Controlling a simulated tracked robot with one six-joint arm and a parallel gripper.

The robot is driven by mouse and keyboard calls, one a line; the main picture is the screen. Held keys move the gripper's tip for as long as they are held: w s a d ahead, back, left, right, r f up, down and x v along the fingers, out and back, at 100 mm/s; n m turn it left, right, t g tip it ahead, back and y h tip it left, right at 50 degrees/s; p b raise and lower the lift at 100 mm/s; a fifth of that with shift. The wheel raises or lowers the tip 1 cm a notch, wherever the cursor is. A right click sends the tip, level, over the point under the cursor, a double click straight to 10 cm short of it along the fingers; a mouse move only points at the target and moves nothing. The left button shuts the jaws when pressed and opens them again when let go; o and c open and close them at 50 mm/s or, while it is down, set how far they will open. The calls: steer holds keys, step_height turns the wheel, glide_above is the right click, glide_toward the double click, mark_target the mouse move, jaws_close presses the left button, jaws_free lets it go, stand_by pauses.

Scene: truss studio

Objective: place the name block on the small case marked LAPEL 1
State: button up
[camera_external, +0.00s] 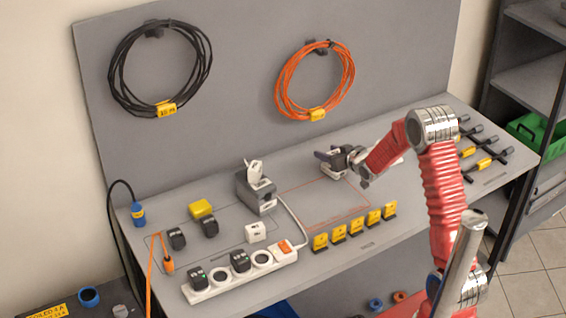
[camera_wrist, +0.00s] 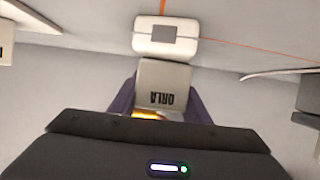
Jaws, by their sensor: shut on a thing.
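My gripper (camera_external: 332,160) is above the far middle of the bench, by the thin red outline. In the wrist view its purple fingers are shut on the name block (camera_wrist: 163,75), a pale grey block with ORLA in dark letters. A bit of yellow shows between the fingers below it. A small white case (camera_wrist: 165,48) with a grey square on top lies just beyond the block. The block's far edge meets the case in the picture; I cannot tell whether they touch. I can read no LAPEL 1 mark. The block and case are not clear in the external view.
Several yellow tags (camera_external: 339,233) stand along the front of the bench. A white power strip (camera_external: 240,276) with plugs lies at the front left, a grey charger stand (camera_external: 257,192) behind it. Black and orange cable coils hang on the back panel. Bench around the red outline is mostly clear.

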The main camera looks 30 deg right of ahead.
steer(key=o, duration=1)
steer(key=shift+o, duration=0.2)
steer(key=v, duration=1.2)
steer(key=shift+s+r, duration=0.1)
steer(key=s+a+r+g+h, duration=0.2)
steer(key=s+a+r+g, duration=0.2)
steer(key=s+r, duration=0.7)
steer(key=s+a+g+y, duration=0.1)
steer(key=s+a+g, duration=0.1)
steer(key=s, duration=0.9)
steer(key=s+a+g+y, duration=0.1)
steer(key=s+a, duration=0.4)
steer(key=s, duration=0.6)
steer(key=shift+s+g, duration=0.3)
steer(key=shift+g, duration=0.1)
